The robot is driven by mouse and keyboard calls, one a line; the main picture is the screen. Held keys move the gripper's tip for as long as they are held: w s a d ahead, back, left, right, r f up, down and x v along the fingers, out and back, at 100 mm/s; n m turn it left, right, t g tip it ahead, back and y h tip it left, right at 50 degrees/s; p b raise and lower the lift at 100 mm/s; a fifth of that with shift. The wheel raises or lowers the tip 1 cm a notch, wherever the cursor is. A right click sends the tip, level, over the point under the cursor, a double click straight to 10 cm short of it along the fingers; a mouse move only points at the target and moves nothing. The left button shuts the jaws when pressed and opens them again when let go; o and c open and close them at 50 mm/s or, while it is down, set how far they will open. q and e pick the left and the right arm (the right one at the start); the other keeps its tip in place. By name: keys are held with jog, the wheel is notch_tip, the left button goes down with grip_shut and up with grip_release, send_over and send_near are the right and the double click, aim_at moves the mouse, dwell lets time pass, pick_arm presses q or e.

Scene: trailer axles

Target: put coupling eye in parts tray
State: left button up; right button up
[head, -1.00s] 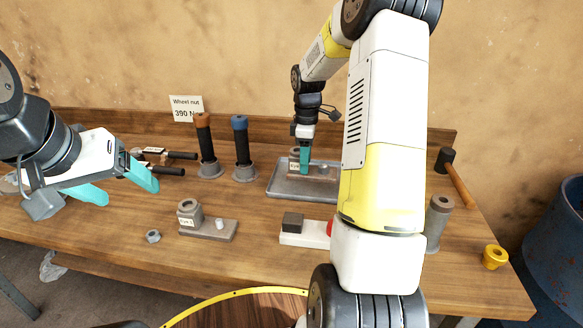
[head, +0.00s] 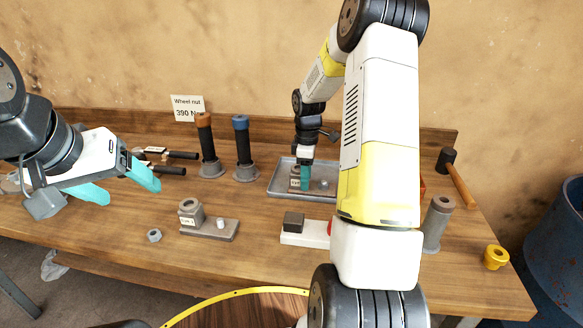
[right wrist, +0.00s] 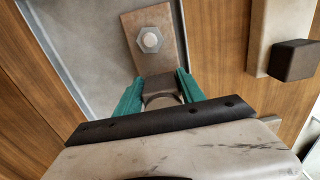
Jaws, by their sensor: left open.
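A coupling eye (head: 296,183), a grey ring block with a label on a flat brown plate with a nut, is within the parts tray (head: 275,192). Whether its plate touches the tray floor I cannot tell. My right gripper (head: 306,180) is shut on its ring end; in the right wrist view the teal fingers (right wrist: 160,95) flank the ring, and the plate (right wrist: 155,50) with its hex nut extends beyond. A second, similar labelled eye (head: 191,212) stands on its plate on the table at the left. My left gripper (head: 125,188) is open and empty over the left of the table.
Two upright handled posts (head: 242,150) stand left of the tray. A white block with a dark cube (head: 293,222) lies in front of it. A grey cylinder (head: 437,225), a hammer (head: 456,178) and a yellow part (head: 496,257) are at right. My right arm hides the tray's right part.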

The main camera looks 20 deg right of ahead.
jog(key=o, duration=0.4)
jog(key=shift+c, duration=0.2)
notch_tip(320, 180, up, 12)
jog(key=shift+f, duration=0.1)
jog(key=s+a+r+m+t, duration=0.1)
jog(key=s+a+r+m, duration=0.15)
jog(key=s+r, duration=0.35)
jog(key=s+a+r+m+t, duration=0.1)
jog(key=s+a+m, duration=0.2)
jog(key=s, duration=0.3)
jog(key=s+a+r+m+t+y, duration=0.1)
jog(key=s+a+r+m+t, duration=0.1)
jog(key=s, duration=0.5)
jog(key=s+a+r+m+t+y, duration=0.1)
jog(key=s+a+r+m+t, duration=0.1)
jog(key=s+a+m, duration=0.2)
jog(key=s, duration=0.3)
jog(key=shift+a+r+m, duration=0.15)
jog(key=shift+r+m, duration=0.1)
jog(key=shift+m, duration=0.1)
